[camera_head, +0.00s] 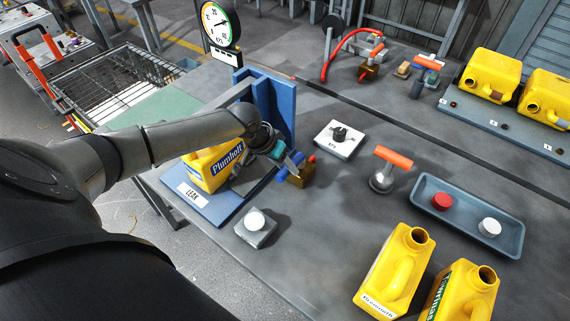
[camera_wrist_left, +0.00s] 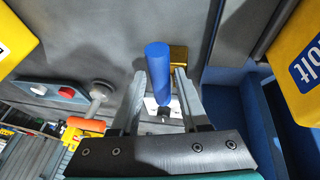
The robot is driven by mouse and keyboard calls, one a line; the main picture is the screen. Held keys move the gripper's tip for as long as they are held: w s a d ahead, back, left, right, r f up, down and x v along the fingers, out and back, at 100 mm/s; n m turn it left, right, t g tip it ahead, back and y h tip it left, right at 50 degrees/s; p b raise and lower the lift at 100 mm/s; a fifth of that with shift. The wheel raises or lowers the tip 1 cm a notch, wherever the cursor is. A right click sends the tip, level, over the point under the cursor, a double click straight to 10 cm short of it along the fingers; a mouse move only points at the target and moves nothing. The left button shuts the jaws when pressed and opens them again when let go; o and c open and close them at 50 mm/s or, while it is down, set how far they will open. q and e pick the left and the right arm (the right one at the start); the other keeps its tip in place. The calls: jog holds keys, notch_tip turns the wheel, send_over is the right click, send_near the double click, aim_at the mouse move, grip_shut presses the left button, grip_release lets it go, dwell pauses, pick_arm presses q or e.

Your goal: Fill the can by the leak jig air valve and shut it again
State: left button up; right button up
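A yellow can (camera_head: 203,176) with a blue label stands in the blue leak jig (camera_head: 222,206), which bears a LEAK plate. Beside the jig is the air valve, a brass block (camera_head: 303,174) with a blue handle (camera_head: 281,175). The handle (camera_wrist_left: 158,64) and brass block (camera_wrist_left: 178,56) also show in the left wrist view. My left gripper (camera_head: 287,160) reaches over the jig to the valve. In the left wrist view its fingers (camera_wrist_left: 160,84) are apart on either side of the blue handle, with gaps visible. My right gripper is out of view.
A round gauge (camera_head: 220,23) stands behind the jig. A white-topped button box (camera_head: 255,227), a white plate with a black knob (camera_head: 339,138) and an orange-handled tool (camera_head: 388,165) are nearby. A blue tray (camera_head: 463,222) holds red and white caps. Two yellow cans (camera_head: 399,270) stand front right.

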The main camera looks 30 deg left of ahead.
pick_arm(q)
grip_shut()
dwell(1.1)
